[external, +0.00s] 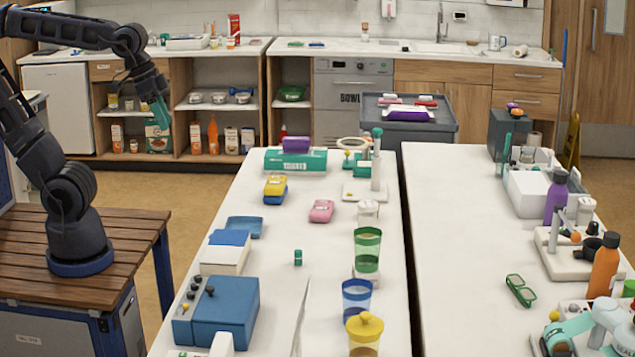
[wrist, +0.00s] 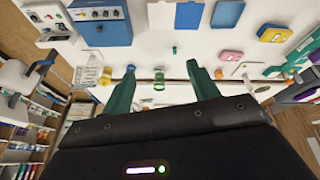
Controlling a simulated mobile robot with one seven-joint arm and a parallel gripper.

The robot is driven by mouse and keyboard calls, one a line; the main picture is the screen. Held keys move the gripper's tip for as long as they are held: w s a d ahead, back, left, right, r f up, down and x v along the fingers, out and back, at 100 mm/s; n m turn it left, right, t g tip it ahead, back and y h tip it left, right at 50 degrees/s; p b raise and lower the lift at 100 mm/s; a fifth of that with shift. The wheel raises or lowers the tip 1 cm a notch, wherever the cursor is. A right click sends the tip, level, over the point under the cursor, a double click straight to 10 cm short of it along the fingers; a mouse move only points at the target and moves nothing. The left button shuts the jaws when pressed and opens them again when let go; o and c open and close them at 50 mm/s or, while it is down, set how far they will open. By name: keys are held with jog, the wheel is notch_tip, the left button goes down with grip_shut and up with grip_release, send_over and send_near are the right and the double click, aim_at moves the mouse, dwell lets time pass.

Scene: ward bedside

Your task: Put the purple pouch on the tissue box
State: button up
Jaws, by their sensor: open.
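A small purple block-like pouch (external: 296,144) lies on top of a long teal box (external: 295,161) with a pale label, at the far end of the near table; this may be the tissue box, but its label is unreadable. A second, flatter purple item (external: 403,113) lies on the dark cart behind, so I cannot tell for certain which is the pouch. My gripper (external: 160,112) hangs at the left, away from both, beyond the table's left edge. In the wrist view, its teal fingers (wrist: 161,70) are apart with nothing between them.
On the near table are a yellow-and-blue item (external: 275,188), a pink item (external: 321,211), a blue device (external: 217,310), a white box (external: 225,260) and several coloured cups. The dark cart (external: 436,133) stands behind. A narrow gap separates the two tables.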

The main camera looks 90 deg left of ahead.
jog(key=s+m, duration=0.1)
jog(key=s+d+f, duration=0.1)
jog(key=s, duration=0.1)
jog(key=s+f+m, duration=0.1)
jog(key=shift+s+d+f+m, duration=0.15)
jog(key=shift+d+f+m, duration=0.15)
jog(key=shift+d, duration=0.1)
